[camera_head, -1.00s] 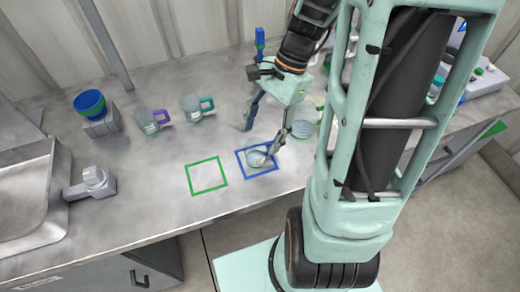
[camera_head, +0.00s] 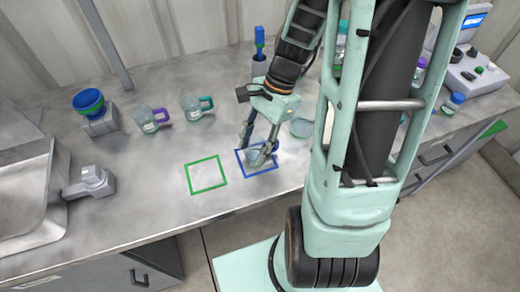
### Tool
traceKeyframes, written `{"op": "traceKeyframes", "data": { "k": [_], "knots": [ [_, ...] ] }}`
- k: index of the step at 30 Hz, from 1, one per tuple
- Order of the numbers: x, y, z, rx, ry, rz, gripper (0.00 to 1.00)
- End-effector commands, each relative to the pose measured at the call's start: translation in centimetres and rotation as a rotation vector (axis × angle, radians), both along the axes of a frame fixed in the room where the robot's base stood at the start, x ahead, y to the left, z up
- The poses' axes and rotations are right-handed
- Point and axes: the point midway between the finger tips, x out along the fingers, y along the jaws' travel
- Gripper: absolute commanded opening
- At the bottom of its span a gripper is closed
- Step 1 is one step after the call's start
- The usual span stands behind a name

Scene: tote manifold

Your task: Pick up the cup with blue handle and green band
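Another clear cup (camera_head: 197,108) with a teal-green handle stands behind, to the left. A cup with a purple handle (camera_head: 149,121) stands farther left. No blue handle with a green band is clearly visible.
Another clear cup (camera_head: 300,128) stands right of my gripper, partly hidden by my arm. A blue bowl (camera_head: 88,101) sits on a grey block at left. A green square outline (camera_head: 207,187) is empty. A grey tap (camera_head: 92,183) and sink (camera_head: 28,215) are at left.

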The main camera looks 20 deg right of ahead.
Motion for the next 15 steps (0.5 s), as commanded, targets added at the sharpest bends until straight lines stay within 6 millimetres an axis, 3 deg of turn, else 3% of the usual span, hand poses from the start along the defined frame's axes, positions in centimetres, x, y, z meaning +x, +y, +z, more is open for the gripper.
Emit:
{"op": "traceKeyframes", "data": {
  "k": [3,15],
  "knots": [
    [0.01,-0.01,0.01,0.0,0.0,0.0,0.16],
    [0.06,-0.02,0.99,0.0,-0.002,0.0,0.16]
  ]
}}
